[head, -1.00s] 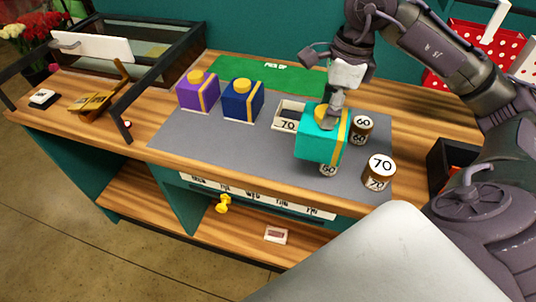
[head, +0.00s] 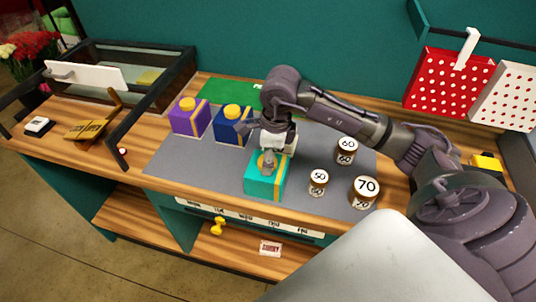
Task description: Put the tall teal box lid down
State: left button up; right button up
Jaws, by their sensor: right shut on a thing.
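The tall teal box lid (head: 261,182) has a gold band and is upright over the front middle part of the grey mat (head: 182,157). My right gripper (head: 267,162) comes from above and is shut on the top of the lid. I cannot tell whether the lid's lower edge touches the mat. The open white box base seen earlier is hidden behind my right arm and gripper. My left gripper is not in view.
Purple (head: 190,120) and blue (head: 230,127) boxes with yellow knobs stand left of the lid. Jars marked 50 (head: 318,182), 60 (head: 346,150) and 70 (head: 364,191) stand to its right. The mat's left front part is clear.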

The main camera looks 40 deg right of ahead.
jog(key=shift+f, duration=0.15)
jog(key=o, duration=1.1)
jog(key=shift+o, duration=0.2)
jog(key=shift+r, duration=0.5)
notch_tip(320, 180, up, 11)
jog(key=d+b, duration=0.1)
jog(key=b, duration=0.1)
jog(key=shift+s+r+b, duration=0.15)
jog(key=shift+s+b, duration=0.25)
jog(key=shift+s, duration=0.05)
